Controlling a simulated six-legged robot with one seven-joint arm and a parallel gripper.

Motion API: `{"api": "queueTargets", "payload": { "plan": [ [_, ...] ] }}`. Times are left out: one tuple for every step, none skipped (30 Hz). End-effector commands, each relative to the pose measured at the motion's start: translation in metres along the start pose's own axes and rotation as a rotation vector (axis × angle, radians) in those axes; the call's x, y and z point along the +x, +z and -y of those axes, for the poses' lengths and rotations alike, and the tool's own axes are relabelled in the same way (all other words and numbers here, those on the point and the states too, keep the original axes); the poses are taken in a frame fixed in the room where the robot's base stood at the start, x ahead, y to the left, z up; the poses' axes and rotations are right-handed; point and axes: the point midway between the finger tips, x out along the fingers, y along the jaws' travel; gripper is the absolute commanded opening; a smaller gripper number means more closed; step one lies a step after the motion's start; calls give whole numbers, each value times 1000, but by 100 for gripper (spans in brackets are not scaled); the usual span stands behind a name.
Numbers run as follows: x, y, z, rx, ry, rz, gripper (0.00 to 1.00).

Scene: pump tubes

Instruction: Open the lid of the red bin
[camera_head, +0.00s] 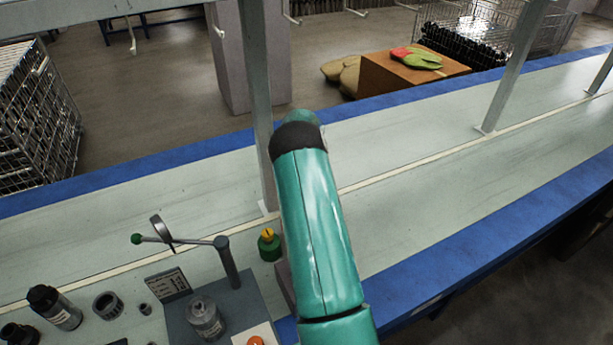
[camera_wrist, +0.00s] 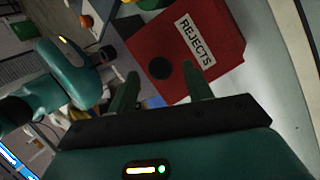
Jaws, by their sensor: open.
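The red bin (camera_wrist: 215,32) shows in the wrist view, tilted in the picture, with a white label reading REJECTS on it. A round black spot (camera_wrist: 160,69), perhaps a knob or a hole, sits on its red surface; I cannot tell which. My gripper (camera_wrist: 160,76) is open, with its two dark green fingers apart and the black spot between their tips in the picture. I cannot tell whether a finger touches the bin. In the head view my teal arm covers the middle, and neither bin nor gripper shows.
In the head view a grey fixture with a green-knobbed lever (camera_head: 180,240) stands left of my arm, near several dark cylindrical parts and a green button post (camera_head: 269,245). Grey uprights (camera_head: 258,110) rise from the long bench. The bench right of my arm is clear.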

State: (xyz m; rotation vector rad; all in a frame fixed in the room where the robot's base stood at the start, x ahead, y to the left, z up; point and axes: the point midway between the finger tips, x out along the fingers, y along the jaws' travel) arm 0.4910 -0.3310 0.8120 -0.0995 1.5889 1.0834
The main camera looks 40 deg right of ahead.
Motion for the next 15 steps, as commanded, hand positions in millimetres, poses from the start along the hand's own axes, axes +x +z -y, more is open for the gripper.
{"api": "queueTargets", "payload": {
  "plan": [
    [-8,-1,1,0,-4,0,50],
    [-14,-1,0,0,-4,0,50],
    [-22,-1,1,0,-5,0,50],
    [-28,-1,1,1,-4,0,50],
    [-35,-1,1,0,-5,0,50],
    [-44,-1,1,1,-5,0,50],
    [-50,-1,1,1,-4,0,50],
    [-55,-1,1,1,-4,0,50],
    [-63,-1,1,0,-3,0,50],
    [-70,-1,1,0,-5,0,50],
    [-76,-1,0,0,-4,-1,50],
    [-82,-1,1,0,-3,0,50],
    [-86,-1,1,1,-3,0,50],
    [-91,-1,1,1,-3,0,50],
    [-98,-1,1,0,-4,0,50]
  ]
}}
